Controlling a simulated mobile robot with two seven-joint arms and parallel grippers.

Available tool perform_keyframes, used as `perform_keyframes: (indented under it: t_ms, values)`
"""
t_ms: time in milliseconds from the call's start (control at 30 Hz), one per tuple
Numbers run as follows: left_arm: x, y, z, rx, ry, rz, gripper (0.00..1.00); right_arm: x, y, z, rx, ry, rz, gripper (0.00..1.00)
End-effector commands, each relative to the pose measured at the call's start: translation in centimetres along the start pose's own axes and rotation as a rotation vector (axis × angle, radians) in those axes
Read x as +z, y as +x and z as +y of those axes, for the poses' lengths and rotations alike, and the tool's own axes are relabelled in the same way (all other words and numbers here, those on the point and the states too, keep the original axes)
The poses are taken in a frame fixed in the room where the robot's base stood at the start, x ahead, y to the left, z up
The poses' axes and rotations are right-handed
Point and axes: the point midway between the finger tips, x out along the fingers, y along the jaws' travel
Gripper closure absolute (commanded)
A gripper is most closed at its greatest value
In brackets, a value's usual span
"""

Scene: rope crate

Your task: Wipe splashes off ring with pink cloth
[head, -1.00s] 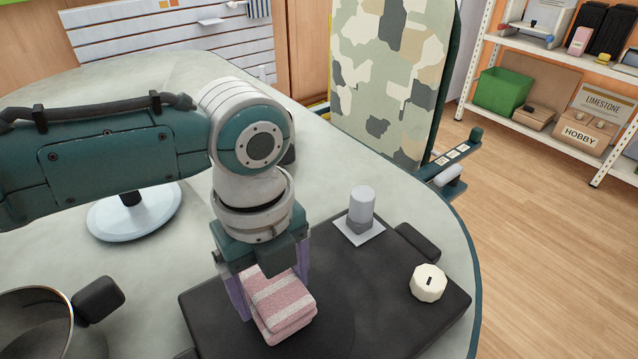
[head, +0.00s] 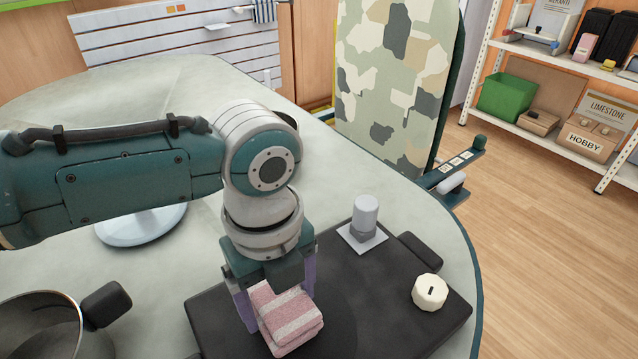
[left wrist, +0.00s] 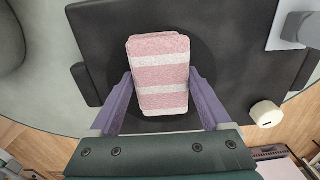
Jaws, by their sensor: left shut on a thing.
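The pink cloth (head: 288,320) is a folded pad with pale stripes, low over the black hob (head: 400,330). It also shows in the left wrist view (left wrist: 160,75). My left gripper (head: 276,300) points down with its purple fingers on either side of the cloth, shut on it. The ring (left wrist: 207,66) is a dark round area on the hob, partly hidden under the cloth and fingers. I cannot make out splashes on it. Whether the cloth touches the ring is not clear. My right gripper is not in view.
A cream knob (head: 430,291) sits at the hob's right. A grey cylinder (head: 365,216) stands on a white square (head: 361,237) at the hob's back edge. A pot (head: 40,325) with a black handle is at the left. The table (head: 330,150) behind the hob is mostly clear.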

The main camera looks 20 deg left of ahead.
Motion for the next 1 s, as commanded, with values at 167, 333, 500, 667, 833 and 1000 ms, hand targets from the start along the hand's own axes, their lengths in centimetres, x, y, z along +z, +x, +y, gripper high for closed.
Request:
perform_keyframes:
  t_ms: [167,333,500,667,833,1000]
  values:
    - [-0.1,0.0,0.0,-0.001,0.0,0.0,0.63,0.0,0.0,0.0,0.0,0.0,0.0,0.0]
    - [0.0,0.0,-0.1,-0.001,0.0,-0.001,0.63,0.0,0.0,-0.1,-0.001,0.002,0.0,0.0]
    - [0.8,0.2,0.0,-0.001,-0.001,-0.001,0.63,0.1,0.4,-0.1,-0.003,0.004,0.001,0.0]
    - [1.9,0.3,0.0,-0.001,-0.002,-0.003,0.63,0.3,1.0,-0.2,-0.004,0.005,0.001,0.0]
    - [2.4,0.2,0.1,0.001,-0.001,-0.003,0.63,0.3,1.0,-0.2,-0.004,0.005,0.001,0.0]
    - [2.4,-0.6,0.1,0.001,-0.001,-0.003,0.63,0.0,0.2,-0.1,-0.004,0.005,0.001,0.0]
